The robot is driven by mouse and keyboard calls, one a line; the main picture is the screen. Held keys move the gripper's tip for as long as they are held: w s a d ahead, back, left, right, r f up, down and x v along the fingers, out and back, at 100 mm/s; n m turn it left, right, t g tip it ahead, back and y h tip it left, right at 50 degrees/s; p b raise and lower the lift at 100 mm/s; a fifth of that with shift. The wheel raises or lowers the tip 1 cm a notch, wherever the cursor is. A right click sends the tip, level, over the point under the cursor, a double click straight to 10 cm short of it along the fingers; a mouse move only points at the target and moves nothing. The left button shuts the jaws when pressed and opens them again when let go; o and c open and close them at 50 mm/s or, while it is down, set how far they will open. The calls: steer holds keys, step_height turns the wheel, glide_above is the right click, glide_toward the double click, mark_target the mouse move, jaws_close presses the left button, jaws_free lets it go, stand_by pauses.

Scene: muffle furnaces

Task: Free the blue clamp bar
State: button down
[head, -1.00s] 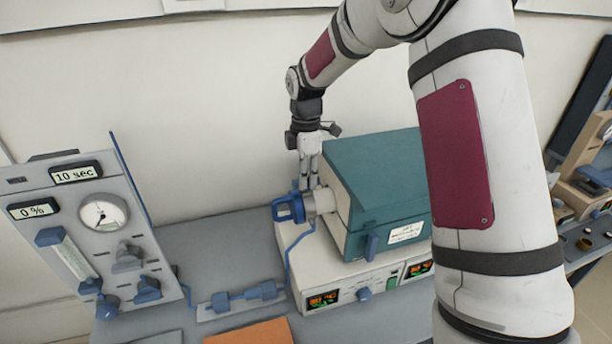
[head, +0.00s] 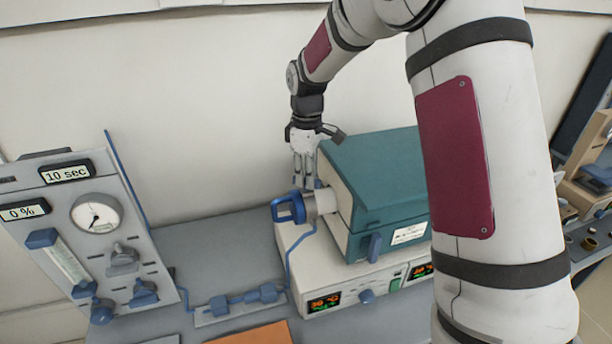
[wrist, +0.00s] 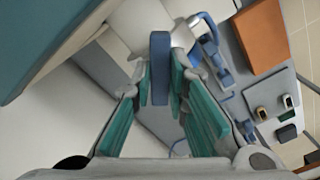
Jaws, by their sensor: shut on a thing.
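The blue clamp bar (wrist: 160,68) stands between the green-padded fingers of my gripper (wrist: 160,88) in the wrist view. The gripper is shut on it. In the head view my gripper (head: 304,184) points down behind the tube end, at the left side of the teal furnace (head: 375,180). The blue ring-shaped end fitting (head: 290,208) sits on the pale tube (head: 325,200) that comes out of the furnace. In the head view the bar is mostly hidden by the fingers and fitting. I cannot tell whether it still touches the fitting.
A grey gas panel (head: 90,245) with a gauge stands at the left. A blue hose fitting (head: 240,300) lies on the grey bench, joined by a blue line to the tube. An orange mat (head: 255,335) lies at the front. The wall is close behind.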

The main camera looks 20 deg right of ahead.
steer(key=m+b, duration=0.1)
steer(key=m, duration=0.4)
steer(key=shift+m, duration=0.3)
steer(key=m, duration=0.5)
stand_by(0.4)
steer(key=c, duration=1.6)
jaws_free()
steer(key=shift+o, duration=0.2)
step_height(320, 180, up, 12)
steer(key=shift+r, duration=0.1)
